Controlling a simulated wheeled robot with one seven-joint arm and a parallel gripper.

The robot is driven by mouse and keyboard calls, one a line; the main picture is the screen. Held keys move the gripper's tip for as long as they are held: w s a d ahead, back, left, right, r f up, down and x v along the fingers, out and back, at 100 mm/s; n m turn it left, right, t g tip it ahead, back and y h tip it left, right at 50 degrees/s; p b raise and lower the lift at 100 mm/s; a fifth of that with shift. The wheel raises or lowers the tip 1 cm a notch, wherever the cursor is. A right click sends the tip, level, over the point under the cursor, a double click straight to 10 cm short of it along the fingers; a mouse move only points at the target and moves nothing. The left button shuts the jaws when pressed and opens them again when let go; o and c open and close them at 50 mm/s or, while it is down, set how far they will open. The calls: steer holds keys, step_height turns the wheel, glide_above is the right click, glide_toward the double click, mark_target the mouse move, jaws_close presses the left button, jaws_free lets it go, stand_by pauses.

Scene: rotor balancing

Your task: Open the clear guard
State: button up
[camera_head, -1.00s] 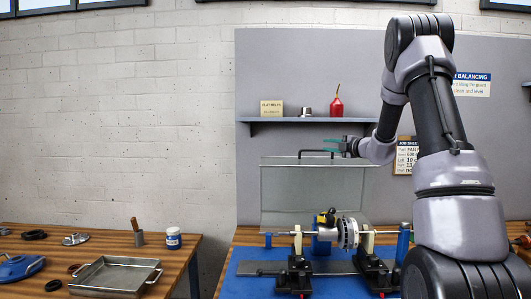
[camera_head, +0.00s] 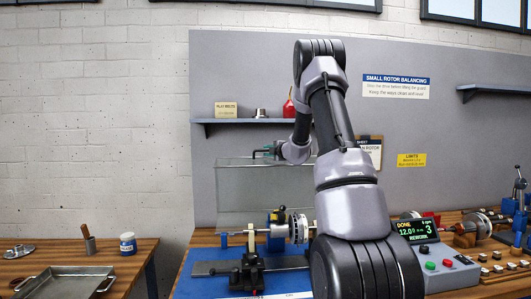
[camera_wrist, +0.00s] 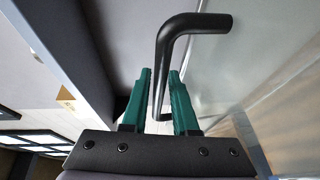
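The clear guard (camera_head: 240,190) is a see-through panel standing upright behind the rotor, its top edge high near the shelf in the head view. In the wrist view its panel (camera_wrist: 245,75) slopes along the right side. Its black bar handle (camera_wrist: 165,62) is at the top of the guard. My gripper (camera_wrist: 161,85) is at this handle, its two teal fingers on either side of the bar and apart, with the bar between them. In the head view my gripper (camera_head: 266,151) is small, and my arm hides the guard's right part.
The rotor (camera_head: 298,228) sits on its stand below the guard on the blue mat (camera_head: 190,284). A control box (camera_head: 447,265) with a lit display stands at right. A shelf (camera_head: 235,121) holds a red bottle. A metal tray (camera_head: 65,281) is on the left table.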

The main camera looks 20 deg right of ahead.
steer(key=shift+w+a+f, duration=0.1)
steer(key=shift+w, duration=0.65)
jaws_close()
stand_by(0.9)
